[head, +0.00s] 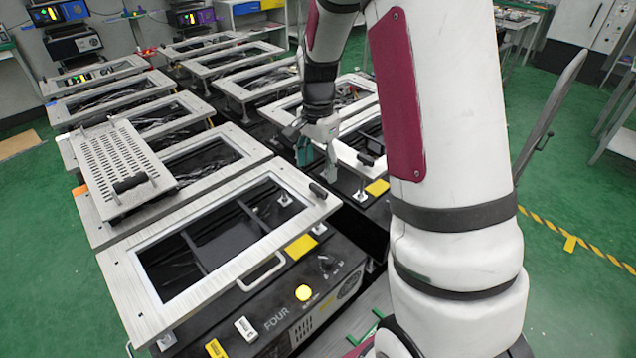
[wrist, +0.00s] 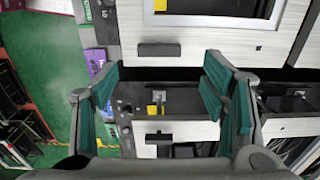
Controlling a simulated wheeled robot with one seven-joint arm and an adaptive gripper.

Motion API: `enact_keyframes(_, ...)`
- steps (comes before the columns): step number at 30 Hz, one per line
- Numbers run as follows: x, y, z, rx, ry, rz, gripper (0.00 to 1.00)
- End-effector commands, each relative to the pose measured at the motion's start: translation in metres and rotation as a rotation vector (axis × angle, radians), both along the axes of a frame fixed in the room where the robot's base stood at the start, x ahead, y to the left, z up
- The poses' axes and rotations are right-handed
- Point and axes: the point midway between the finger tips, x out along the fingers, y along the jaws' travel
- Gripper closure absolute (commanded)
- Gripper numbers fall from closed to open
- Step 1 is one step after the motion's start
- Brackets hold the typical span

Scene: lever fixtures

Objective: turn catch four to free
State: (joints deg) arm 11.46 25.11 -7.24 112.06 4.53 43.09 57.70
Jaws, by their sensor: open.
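The unit lettered FOUR (head: 277,318) stands nearest in the head view, with a metal-framed lid (head: 215,255) over its dark box. A short black catch (head: 318,190) sits at the frame's far right corner. My gripper (head: 318,155) is open and empty, above the right-hand row and beyond that catch. In the wrist view the teal fingers of my gripper (wrist: 160,82) are spread wide. A black bar (wrist: 158,49) shows beyond the fingertips and another black bar (wrist: 158,137) shows lower, between the fingers. I cannot tell which units these bars belong to.
Two rows of similar framed units run back. A perforated plate (head: 118,160) lies raised on the left row. Green floor lies open at both sides.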

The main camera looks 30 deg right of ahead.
Motion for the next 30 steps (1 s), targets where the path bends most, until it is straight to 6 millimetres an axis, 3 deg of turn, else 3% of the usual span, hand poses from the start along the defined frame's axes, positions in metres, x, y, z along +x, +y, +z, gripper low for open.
enact_keyframes(3, -0.002, 0.0, -0.024, 0.001, 0.006, 0.0, 0.33)
enact_keyframes(9, -0.001, 0.0, -0.051, 0.0, 0.003, 0.0, 0.33)
enact_keyframes(15, -0.001, 0.0, -0.062, 0.0, 0.001, 0.001, 0.33)
enact_keyframes(23, 0.0, 0.0, -0.063, 0.0, 0.0, 0.001, 0.33)
enact_keyframes(30, 0.0, 0.0, -0.063, 0.0, 0.0, 0.001, 0.81)
